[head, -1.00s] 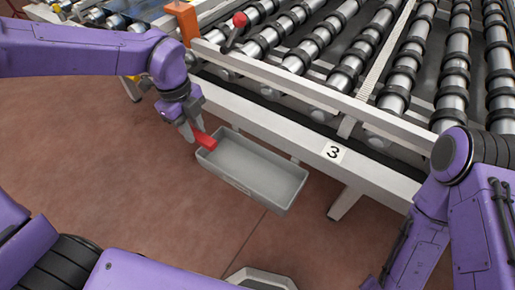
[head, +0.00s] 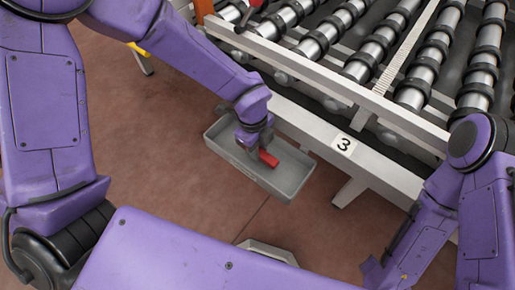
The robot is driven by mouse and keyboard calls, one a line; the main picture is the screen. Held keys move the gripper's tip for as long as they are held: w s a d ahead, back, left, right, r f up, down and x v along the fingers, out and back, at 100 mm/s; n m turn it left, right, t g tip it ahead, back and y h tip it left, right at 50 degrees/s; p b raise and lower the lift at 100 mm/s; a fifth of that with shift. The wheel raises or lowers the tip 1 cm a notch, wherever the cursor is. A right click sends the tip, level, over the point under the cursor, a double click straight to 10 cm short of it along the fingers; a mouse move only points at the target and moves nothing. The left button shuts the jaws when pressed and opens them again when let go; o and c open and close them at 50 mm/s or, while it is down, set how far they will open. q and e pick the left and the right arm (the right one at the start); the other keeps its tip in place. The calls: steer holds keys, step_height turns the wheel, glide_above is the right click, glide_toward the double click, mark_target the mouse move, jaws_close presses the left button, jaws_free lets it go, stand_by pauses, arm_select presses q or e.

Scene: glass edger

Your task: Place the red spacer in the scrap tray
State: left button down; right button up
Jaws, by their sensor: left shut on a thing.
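The red spacer (head: 269,158) is a small red block, held at the tip of my left gripper (head: 259,150). The gripper is shut on it and points down. The grey scrap tray (head: 291,184) is a shallow rectangular box beside the conveyor frame. The spacer appears over the middle of the tray, inside its outline. I cannot tell whether it touches the tray floor. My left wrist hides part of the tray's back wall. My right arm shows at the right, but its gripper is not in view.
A roller conveyor (head: 372,52) with a pale front rail and a label "3" (head: 343,145) stands behind and right of the tray. An orange post (head: 204,10) and a red knob (head: 257,3) are at the top. Brown floor is clear left of the tray.

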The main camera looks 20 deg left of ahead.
arm_select(q)
step_height(320, 180, down, 2)
steer(key=shift+w, duration=0.15)
steer(key=c, duration=0.9)
jaws_free()
steer(key=shift+f, duration=0.1)
steer(key=shift+r, duration=0.3)
step_height(320, 180, up, 12)
steer(key=a, duration=0.1)
steer(key=shift+w+a+f, duration=0.15)
steer(key=shift+w+a, duration=0.05)
steer(key=shift+a, duration=0.05)
